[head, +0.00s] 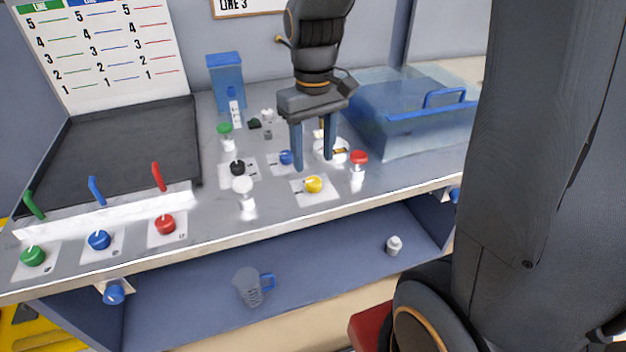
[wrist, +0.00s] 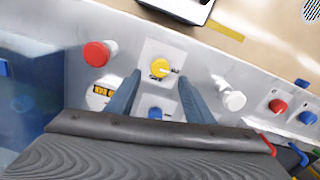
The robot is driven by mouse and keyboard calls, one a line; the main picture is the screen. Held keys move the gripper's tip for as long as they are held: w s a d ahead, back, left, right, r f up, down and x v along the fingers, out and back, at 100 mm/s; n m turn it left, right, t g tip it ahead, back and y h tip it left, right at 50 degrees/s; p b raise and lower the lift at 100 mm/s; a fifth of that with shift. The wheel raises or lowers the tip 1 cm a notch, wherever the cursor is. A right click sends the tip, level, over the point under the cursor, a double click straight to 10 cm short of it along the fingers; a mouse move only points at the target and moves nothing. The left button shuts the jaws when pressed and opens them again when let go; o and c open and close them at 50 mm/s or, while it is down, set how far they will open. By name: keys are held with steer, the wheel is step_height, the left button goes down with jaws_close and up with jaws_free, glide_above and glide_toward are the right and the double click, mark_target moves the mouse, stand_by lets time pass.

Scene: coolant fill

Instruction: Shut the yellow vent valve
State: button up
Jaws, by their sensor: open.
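The yellow vent valve (head: 314,184) is a round knob on a white plate near the bench's front edge. In the wrist view the yellow knob (wrist: 159,69) sits just beyond and between my fingertips, with its white pointer line toward the right-hand label; the label text is too small to read surely. My gripper (head: 314,168) points down above the bench, just behind the yellow knob. Its two blue-grey fingers are apart and empty, as the wrist view also shows (wrist: 160,80). I see no contact with the knob.
A red-capped post (head: 358,160) stands right of the yellow valve, and a white-capped post (head: 243,188) stands left. A blue knob (head: 286,158) and a black knob (head: 237,168) lie behind. A clear blue-handled bin (head: 415,115) fills the back right.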

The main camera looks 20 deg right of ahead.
mark_target(313, 181)
step_height(313, 181, down, 7)
steer(key=shift+s+r+p, duration=0.1)
steer(key=shift+r+p, duration=0.1)
steer(key=shift+p, duration=0.1)
steer(key=shift+c, duration=0.5)
steer(key=c, duration=0.9)
